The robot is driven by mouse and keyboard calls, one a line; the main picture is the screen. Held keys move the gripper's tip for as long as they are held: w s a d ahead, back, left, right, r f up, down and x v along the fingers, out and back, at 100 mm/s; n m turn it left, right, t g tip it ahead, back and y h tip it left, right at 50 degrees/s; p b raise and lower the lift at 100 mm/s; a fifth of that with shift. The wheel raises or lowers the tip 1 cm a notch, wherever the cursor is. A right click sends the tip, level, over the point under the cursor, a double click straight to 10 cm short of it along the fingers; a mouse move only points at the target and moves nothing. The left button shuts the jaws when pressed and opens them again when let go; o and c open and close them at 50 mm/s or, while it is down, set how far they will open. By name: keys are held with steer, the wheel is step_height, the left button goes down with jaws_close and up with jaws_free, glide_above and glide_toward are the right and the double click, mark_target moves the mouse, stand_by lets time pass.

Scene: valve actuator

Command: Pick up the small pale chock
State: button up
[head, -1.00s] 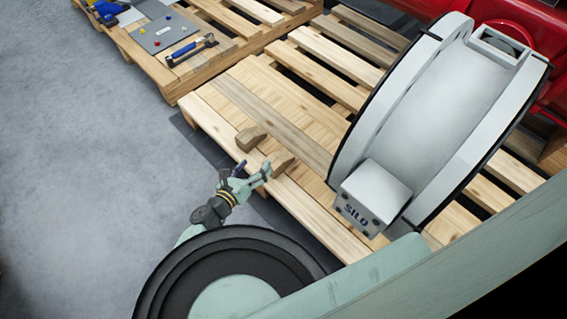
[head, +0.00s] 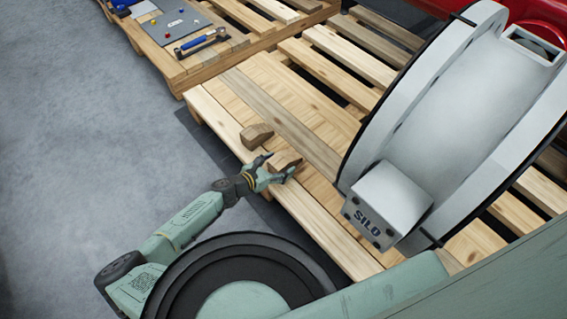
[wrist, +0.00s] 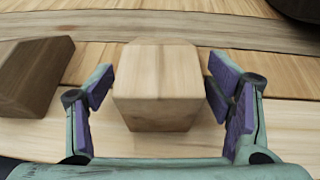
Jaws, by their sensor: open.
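The small pale chock (wrist: 158,85) is a light wooden block with a rounded far top edge. In the wrist view it sits between the two purple-padded fingers of my gripper (wrist: 163,98), with a gap on each side. My gripper is open and empty. In the head view the chock (head: 287,157) lies on the pallet's near edge boards, partly hidden by my gripper (head: 282,164). A second, darker brown chock (wrist: 34,76) lies to its left in the wrist view; it also shows in the head view (head: 256,135).
The chocks rest on a wooden pallet (head: 222,112) with slatted gaps. A large grey round actuator marked SILO (head: 375,205) stands to the right. Grey floor is clear at left.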

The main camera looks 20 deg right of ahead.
steer(key=shift+x, duration=1.45)
steer(key=shift+c, duration=0.3)
steer(key=c, duration=1.3)
steer(key=shift+r, duration=0.1)
